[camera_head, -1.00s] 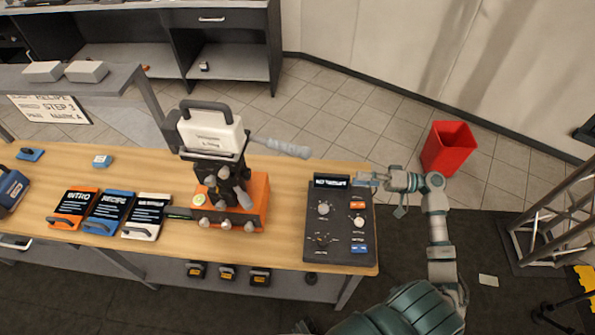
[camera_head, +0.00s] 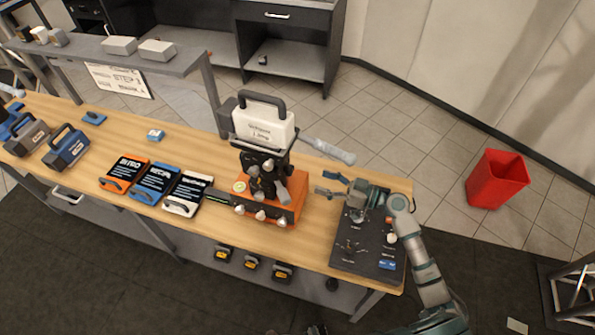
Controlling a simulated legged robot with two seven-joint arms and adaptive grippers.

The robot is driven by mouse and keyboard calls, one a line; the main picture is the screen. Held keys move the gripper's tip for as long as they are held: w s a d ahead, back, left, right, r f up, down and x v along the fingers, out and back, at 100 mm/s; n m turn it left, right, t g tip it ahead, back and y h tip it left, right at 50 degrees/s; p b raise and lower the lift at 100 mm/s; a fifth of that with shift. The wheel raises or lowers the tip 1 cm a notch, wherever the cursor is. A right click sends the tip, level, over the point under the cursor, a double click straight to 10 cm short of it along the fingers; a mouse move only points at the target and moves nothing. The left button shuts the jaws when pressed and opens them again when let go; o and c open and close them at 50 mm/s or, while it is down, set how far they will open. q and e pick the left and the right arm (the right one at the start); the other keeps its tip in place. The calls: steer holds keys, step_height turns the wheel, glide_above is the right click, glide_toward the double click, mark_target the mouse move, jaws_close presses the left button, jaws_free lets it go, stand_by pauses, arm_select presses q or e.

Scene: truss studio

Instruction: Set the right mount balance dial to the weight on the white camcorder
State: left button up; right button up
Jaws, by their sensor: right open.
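The white camcorder (camera_head: 264,127), with a dark top handle, sits on a dark head above the orange mount (camera_head: 290,200). It has printed text on its side, too small to read surely. The mount has a pale round dial (camera_head: 239,186) and several light knobs along its front. A dark control panel (camera_head: 352,252) with knobs and coloured labels lies at the bench's right end. My right gripper (camera_head: 328,187) is open and empty, pointing left, between the mount and the panel. Its hand hides the panel's upper part. My left gripper is out of view.
A grey-blue bar (camera_head: 328,150) sticks out right behind the mount. Three dark cards (camera_head: 155,183) lie on the wooden bench (camera_head: 200,150) to the left, with blue and dark cases beyond. A red bin (camera_head: 497,178) stands on the floor at right.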

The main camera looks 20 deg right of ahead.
mark_target(292, 172)
steer(key=p+x, duration=0.2)
steer(key=x, duration=0.6)
steer(key=shift+a+r, duration=0.1)
steer(key=shift+a, duration=0.25)
steer(key=shift+w+a, duration=0.3)
steer(key=shift+a, duration=0.1)
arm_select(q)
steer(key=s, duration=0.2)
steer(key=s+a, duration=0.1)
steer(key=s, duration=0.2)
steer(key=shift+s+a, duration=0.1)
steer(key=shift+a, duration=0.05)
arm_select(e)
steer(key=shift+d, duration=0.1)
steer(key=shift+d, duration=0.1)
steer(key=c, duration=0.4)
steer(key=shift+s, duration=0.1)
steer(key=c, duration=0.7)
